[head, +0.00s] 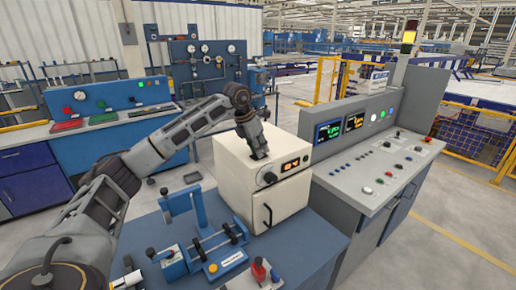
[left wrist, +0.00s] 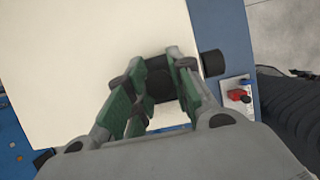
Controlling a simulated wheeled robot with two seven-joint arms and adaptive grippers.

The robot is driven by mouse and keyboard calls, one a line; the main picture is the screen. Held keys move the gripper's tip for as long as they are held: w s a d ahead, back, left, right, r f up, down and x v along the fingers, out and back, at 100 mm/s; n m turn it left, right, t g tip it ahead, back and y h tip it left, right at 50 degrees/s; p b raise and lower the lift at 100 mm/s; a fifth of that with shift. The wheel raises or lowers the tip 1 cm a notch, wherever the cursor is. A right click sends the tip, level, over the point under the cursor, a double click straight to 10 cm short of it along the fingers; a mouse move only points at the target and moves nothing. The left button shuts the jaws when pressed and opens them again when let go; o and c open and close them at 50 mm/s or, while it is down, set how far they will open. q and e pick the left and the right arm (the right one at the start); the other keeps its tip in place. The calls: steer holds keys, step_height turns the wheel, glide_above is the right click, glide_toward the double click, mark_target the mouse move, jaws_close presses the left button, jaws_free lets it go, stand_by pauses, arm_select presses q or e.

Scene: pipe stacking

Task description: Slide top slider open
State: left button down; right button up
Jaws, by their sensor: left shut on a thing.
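A cream box-shaped machine (head: 240,178) stands on the blue bench, with an orange digital display and a door with a dark handle on its front. My left gripper (head: 259,152) points down onto the top of this box. My right gripper is in neither view.
A grey control console (head: 370,175) with screens and buttons stands right of the box. A blue clamp fixture (head: 213,252) sits on the bench in front, with a red-topped item (head: 259,270) near it. A dark side knob (left wrist: 213,63) sticks out from the box.

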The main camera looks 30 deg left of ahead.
arm_select(q)
steer(key=shift+w+d+r+p, duration=0.1)
steer(key=shift+w+d+p, duration=0.25)
steer(key=shift+w, duration=0.4)
steer(key=shift+w+d+f+p, duration=0.1)
steer(key=shift+w+d+p, duration=0.25)
steer(key=shift+w, duration=0.35)
steer(key=shift+w+d+r+p, duration=0.1)
steer(key=shift+w+d+p, duration=0.1)
steer(key=shift+w+p, duration=0.4)
steer(key=shift+w, duration=0.2)
steer(key=c, duration=1.5)
jaws_free()
steer(key=shift+o, duration=1.3)
steer(key=shift+w+d, duration=0.1)
steer(key=shift+w, duration=0.1)
steer(key=shift+s, duration=0.15)
steer(key=v, duration=1.1)
steer(key=shift+s+r, duration=0.2)
steer(key=shift+r, duration=0.15)
